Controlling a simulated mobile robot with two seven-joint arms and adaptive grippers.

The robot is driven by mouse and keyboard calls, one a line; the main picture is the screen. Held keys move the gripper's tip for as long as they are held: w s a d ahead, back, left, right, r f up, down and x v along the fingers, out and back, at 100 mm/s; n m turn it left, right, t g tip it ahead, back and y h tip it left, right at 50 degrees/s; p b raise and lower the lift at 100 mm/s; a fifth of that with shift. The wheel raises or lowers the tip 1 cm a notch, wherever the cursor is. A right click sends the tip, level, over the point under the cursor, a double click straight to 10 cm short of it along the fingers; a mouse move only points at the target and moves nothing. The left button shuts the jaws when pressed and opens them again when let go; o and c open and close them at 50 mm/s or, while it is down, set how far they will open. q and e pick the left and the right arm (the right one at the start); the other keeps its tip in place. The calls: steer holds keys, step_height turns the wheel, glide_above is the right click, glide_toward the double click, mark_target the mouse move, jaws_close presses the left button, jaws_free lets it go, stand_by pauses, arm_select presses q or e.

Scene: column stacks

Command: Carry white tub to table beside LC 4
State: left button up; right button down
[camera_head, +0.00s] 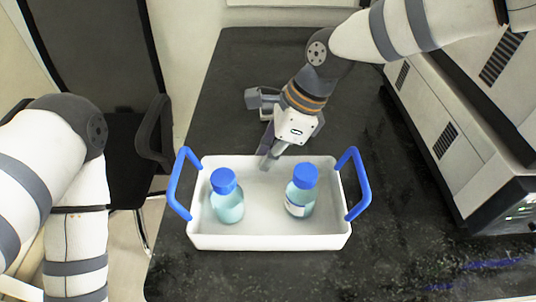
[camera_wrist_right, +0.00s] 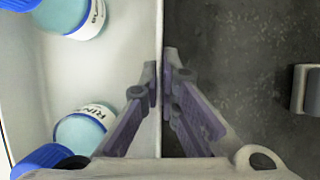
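The white tub (camera_head: 270,242) stands on the dark table with a blue handle at each end. Two blue-capped bottles, a left one (camera_head: 228,205) and a right one (camera_head: 300,198), stand inside it. My right gripper (camera_head: 268,160) is at the far long wall of the tub. In the right wrist view its fingers (camera_wrist_right: 160,80) are on either side of the thin tub wall (camera_wrist_right: 160,25) and look closed on it. My left arm shows at the left, but its gripper is out of the head view. No LC 4 label can be read.
The dark table (camera_head: 225,75) is clear left of and behind the tub. Large pale instruments (camera_head: 440,105) with vents stand along its right side. A black chair (camera_head: 125,135) stands on the floor at the left, near the table edge.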

steer(key=c, duration=1.8)
jaws_free()
steer(key=p+v, duration=0.1)
steer(key=v, duration=1.1)
